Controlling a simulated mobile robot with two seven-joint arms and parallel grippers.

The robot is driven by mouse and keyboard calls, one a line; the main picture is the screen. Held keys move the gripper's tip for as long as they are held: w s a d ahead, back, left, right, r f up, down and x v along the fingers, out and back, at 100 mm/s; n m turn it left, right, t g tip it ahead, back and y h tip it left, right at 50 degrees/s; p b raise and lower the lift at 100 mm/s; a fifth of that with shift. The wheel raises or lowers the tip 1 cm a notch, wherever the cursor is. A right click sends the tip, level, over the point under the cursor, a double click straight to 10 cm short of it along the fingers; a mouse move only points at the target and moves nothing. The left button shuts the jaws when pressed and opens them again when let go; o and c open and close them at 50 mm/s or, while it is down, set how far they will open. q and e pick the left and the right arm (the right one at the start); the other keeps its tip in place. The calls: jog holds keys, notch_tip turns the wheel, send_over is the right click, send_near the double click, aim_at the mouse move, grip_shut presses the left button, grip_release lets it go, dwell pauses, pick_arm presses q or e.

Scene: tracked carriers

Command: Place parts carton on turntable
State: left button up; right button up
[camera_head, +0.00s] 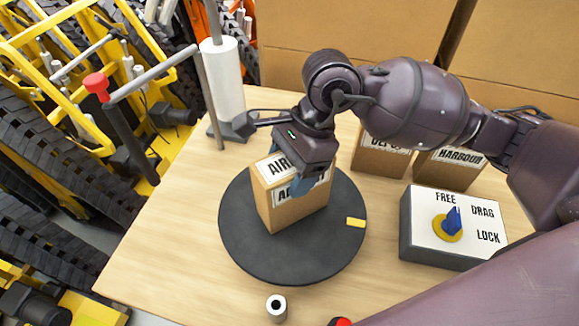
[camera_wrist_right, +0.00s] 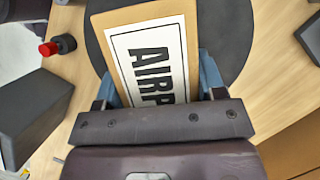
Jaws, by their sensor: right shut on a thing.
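The parts carton (camera_head: 290,208) is a brown box with white labels reading "AIR…". It stands upright over the black round turntable (camera_head: 245,255), left of its yellow mark. Its base appears to meet the disc, but I cannot tell if its full weight rests there. My right gripper (camera_head: 300,184) is shut on the carton's upper part from above and hides some of its label. In the right wrist view the carton (camera_wrist_right: 122,70) sits between the blue fingers of the gripper (camera_wrist_right: 158,85), with the turntable (camera_wrist_right: 232,35) below. My left gripper is not in view.
Two more cartons, one partly hidden (camera_head: 376,160) and one marked "HARBOUR" (camera_head: 445,175), stand behind. A control box (camera_head: 425,240) with a blue knob is right. A white cylinder (camera_head: 222,80) on a pole stands back left; a small spool (camera_head: 276,306) is in front. Yellow tracked machines fill the left.

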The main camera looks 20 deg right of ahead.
jog(key=o, duration=1.6)
jog(key=p+v, duration=0.1)
jog(key=v, duration=1.1)
jog(key=shift+r, duration=0.1)
